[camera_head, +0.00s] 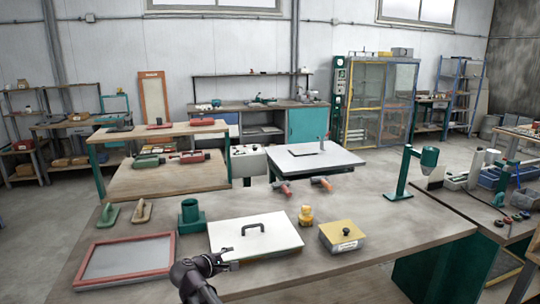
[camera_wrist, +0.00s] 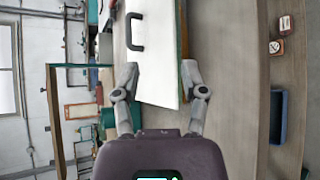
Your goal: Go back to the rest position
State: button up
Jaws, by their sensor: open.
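My gripper (camera_head: 226,262) is open and empty. In the head view it is low in the middle, at the near edge of the front workbench (camera_head: 300,275), close to the white lidded panel (camera_head: 240,245) with a dark handle (camera_head: 253,228). In the wrist view the picture is turned on its side. The two fingers of my gripper (camera_wrist: 160,70) stand wide apart, with the white panel (camera_wrist: 155,75) and its handle (camera_wrist: 135,30) beyond them. I cannot tell the gap between the fingertips and the panel.
A red-framed screen (camera_head: 128,280), green cup (camera_head: 191,222), yellow pot (camera_head: 306,215) and yellow box (camera_head: 343,238) stand on the workbench. A green stand (camera_head: 402,178) rises at the right. Other benches (camera_head: 170,182) lie behind. The bench's near right part is clear.

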jog(key=s+d+f+m+g+y, duration=0.1)
jog(key=s+d+f+m+g, duration=0.2)
jog(key=d, duration=0.6)
jog(key=s+d+f+m+g, duration=0.2)
jog(key=d+f+m+g, duration=0.15)
jog(key=d, duration=0.55)
jog(key=s+d+f+m+g+y+p, duration=0.1)
jog(key=s+d+f+m+g+y, duration=0.2)
jog(key=s+d+m+y, duration=0.3)
jog(key=shift+s+d+m+g+p, duration=0.4)
jog(key=shift+s+d+m+g, duration=0.45)
jog(key=shift+s+d+m, duration=1.5)
jog(key=shift+s+d+n, duration=0.25)
jog(key=shift+s+n, duration=0.15)
